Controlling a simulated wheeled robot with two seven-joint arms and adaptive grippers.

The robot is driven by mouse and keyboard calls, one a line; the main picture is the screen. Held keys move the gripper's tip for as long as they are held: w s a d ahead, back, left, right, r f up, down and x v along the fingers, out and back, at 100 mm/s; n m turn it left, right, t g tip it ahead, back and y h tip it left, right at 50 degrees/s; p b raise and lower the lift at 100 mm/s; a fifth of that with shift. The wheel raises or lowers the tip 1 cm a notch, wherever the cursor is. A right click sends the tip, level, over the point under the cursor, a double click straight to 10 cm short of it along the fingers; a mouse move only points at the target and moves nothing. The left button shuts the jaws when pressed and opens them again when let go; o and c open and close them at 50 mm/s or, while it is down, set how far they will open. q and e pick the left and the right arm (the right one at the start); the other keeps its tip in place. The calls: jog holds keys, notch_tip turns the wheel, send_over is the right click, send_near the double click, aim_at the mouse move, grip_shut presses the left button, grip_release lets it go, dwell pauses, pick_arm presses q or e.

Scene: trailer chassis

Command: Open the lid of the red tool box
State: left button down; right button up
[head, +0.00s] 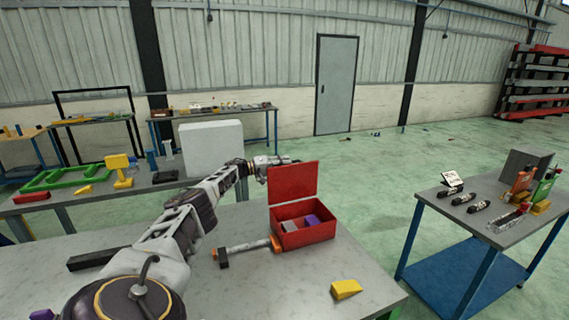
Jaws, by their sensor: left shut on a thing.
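The red tool box (305,237) stands on the grey table in front of me. Its lid (293,182) is raised, standing roughly upright at the back edge. Inside the box lie a purple block and a greyish block. My left gripper (284,161) is at the top edge of the lid, behind it, and is shut on the lid. The fingertips are small and partly hidden by the lid. My right gripper is out of the picture.
A hammer (245,246) with an orange-ended handle lies left of the box. A yellow wedge (345,288) lies near the table's front right. A blue-framed table (480,220) with tools stands to the right. Bare tabletop lies in front of the box.

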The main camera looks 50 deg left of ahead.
pick_arm(q)
jog(key=shift+s+a+f, duration=0.1)
jog(key=shift+f, duration=0.3)
jog(key=c, duration=1.5)
grip_release()
jog(key=shift+f, duration=0.1)
jog(key=shift+a, duration=0.1)
jog(key=shift+r, duration=0.25)
jog(key=shift+s+a, duration=0.1)
jog(key=shift+v, duration=5.9)
jog(key=shift+f, duration=0.1)
